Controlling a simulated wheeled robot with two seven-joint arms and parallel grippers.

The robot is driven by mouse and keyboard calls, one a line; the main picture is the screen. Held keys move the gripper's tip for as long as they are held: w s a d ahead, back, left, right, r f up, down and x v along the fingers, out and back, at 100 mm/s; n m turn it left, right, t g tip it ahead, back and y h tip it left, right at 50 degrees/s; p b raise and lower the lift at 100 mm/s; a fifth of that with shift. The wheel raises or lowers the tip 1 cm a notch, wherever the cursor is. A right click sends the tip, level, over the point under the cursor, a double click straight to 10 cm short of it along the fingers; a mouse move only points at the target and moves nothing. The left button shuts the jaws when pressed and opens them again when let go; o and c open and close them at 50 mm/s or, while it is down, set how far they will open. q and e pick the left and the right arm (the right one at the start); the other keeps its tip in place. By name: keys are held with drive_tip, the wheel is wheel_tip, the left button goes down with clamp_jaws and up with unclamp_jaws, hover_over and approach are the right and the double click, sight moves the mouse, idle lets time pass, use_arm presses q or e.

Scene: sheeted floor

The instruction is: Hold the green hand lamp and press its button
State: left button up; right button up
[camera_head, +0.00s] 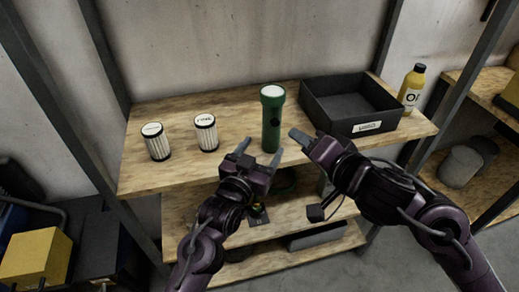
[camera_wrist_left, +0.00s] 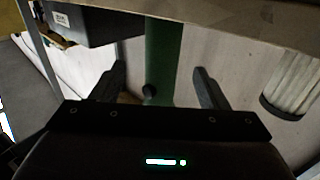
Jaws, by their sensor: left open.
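The green hand lamp (camera_head: 268,130) stands upright on the top wooden shelf, its pale round end up. A small dark knob, seemingly its button (camera_head: 277,122), is on its side; it also shows in the left wrist view (camera_wrist_left: 150,90). My left gripper (camera_head: 260,153) is open just in front of the lamp's lower part. In the left wrist view the lamp (camera_wrist_left: 163,50) appears between the two spread fingers, with gaps on both sides. My right gripper (camera_head: 301,137) is right of the lamp, apart from it; only one finger shows clearly.
Two white ribbed canisters (camera_head: 156,142) (camera_head: 206,134) stand left on the shelf (camera_head: 180,112). A black open bin (camera_head: 348,122) sits at the right, behind my right gripper. A yellow bottle (camera_head: 411,88) stands beyond the bin. Metal posts frame the shelf.

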sight(268, 137)
use_arm(q)
drive_tip(key=shift+w+d+r+n, duration=0.1)
drive_tip(key=shift+w+r+n, duration=0.15)
drive_tip(key=shift+w, duration=0.4)
drive_tip(key=x, duration=0.6)
drive_tip(key=shift+w+d+f, duration=0.1)
drive_tip(key=shift+w+f, duration=0.05)
drive_tip(key=shift+w, duration=0.15)
drive_tip(key=shift+c, duration=0.3)
drive_tip(key=c, duration=1.1)
use_arm(e)
drive_tip(key=shift+c, duration=0.3)
clamp_jaws()
